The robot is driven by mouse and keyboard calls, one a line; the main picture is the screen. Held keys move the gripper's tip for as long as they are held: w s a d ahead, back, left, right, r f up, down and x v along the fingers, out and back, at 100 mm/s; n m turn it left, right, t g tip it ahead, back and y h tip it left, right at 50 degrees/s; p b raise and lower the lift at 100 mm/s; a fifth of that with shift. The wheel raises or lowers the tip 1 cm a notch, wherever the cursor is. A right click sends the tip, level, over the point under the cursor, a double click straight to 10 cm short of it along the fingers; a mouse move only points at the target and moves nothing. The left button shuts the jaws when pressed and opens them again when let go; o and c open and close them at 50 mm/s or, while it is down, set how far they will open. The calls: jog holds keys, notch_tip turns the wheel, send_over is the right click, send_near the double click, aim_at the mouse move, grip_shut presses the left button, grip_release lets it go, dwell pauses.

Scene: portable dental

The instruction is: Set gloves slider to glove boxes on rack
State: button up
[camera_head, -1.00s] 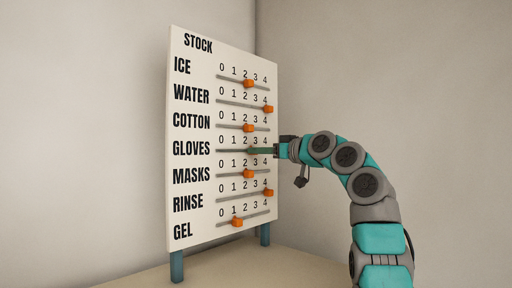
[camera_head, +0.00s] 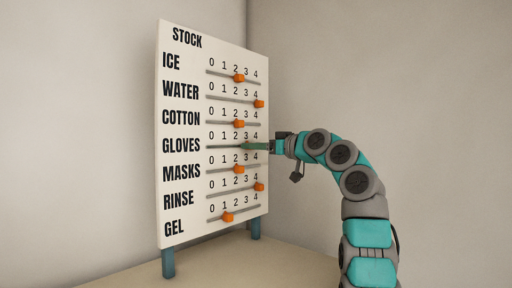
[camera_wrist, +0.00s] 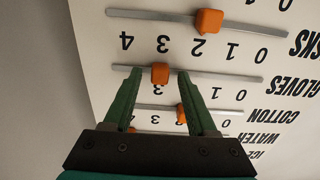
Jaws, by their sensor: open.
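The STOCK board (camera_head: 185,215) stands upright with labelled slider rows. In the GLOVES row the small orange knob (camera_wrist: 160,73) sits on its track near the 3; in the head view it is mostly hidden behind my fingers. My gripper (camera_head: 244,146) reaches in from the right at that row. In the wrist view my gripper (camera_wrist: 158,74) is open, its two green fingers on either side of the knob with a small gap on each side. The view is upside down there, and the fingers cover some of the row's numbers. No rack or glove boxes are in view.
The MASKS knob (camera_wrist: 208,20) and COTTON knob (camera_head: 239,123) sit close to the GLOVES row, both near 2. WATER (camera_head: 259,104) and RINSE (camera_head: 260,187) are near 4. The board stands on blue legs (camera_head: 168,263) on a beige surface (camera_head: 240,265), with plain walls behind.

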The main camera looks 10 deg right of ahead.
jog(key=shift+s+d, duration=0.1)
jog(key=shift+s, duration=0.05)
jog(key=b+v, duration=0.2)
jog(key=v, duration=0.5)
jog(key=shift+s, duration=0.15)
jog(key=shift+d, duration=0.2)
